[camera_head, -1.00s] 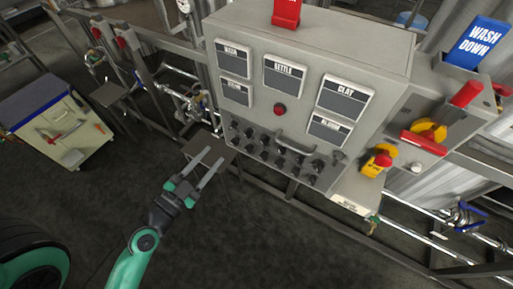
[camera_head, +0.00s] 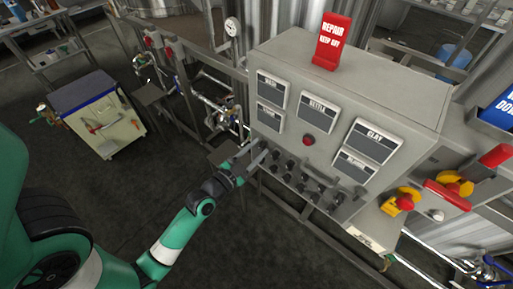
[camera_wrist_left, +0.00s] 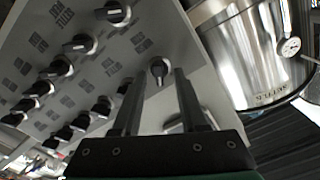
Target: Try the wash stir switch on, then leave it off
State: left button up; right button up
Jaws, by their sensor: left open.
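The grey control box (camera_head: 405,90) carries rows of black rotary switches (camera_head: 303,177) along its lower front. In the left wrist view one black switch knob (camera_wrist_left: 159,69) sits between the fingertips of my left gripper (camera_wrist_left: 156,76), near the panel's edge. A small label (camera_wrist_left: 141,43) beside it is too blurred to read, so I cannot tell surely that it is the wash stir switch. My left gripper (camera_head: 260,153) is open at the left end of the switch rows in the head view. Contact with the knob cannot be told. My right gripper is not in view.
A red repair sign (camera_head: 332,42) stands on the box. A red lamp (camera_head: 308,140) and display plates (camera_head: 318,112) are above the switches. Yellow-and-red isolators (camera_head: 402,201) are at the right. A tool cabinet (camera_head: 103,116) stands at the left. The floor before the box is open.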

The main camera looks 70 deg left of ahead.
pick_arm(q)
grip_shut()
dwell(0.5)
jog(key=n+p, duration=0.1)
jog(key=n, duration=0.4)
jog(key=shift+a+r+n, duration=0.1)
jog(key=shift+n, duration=0.2)
jog(key=n, duration=0.6)
jog(key=shift+s+a+p, duration=0.1)
jog(key=shift+p, duration=0.25)
jog(key=shift+n, duration=0.3)
grip_release()
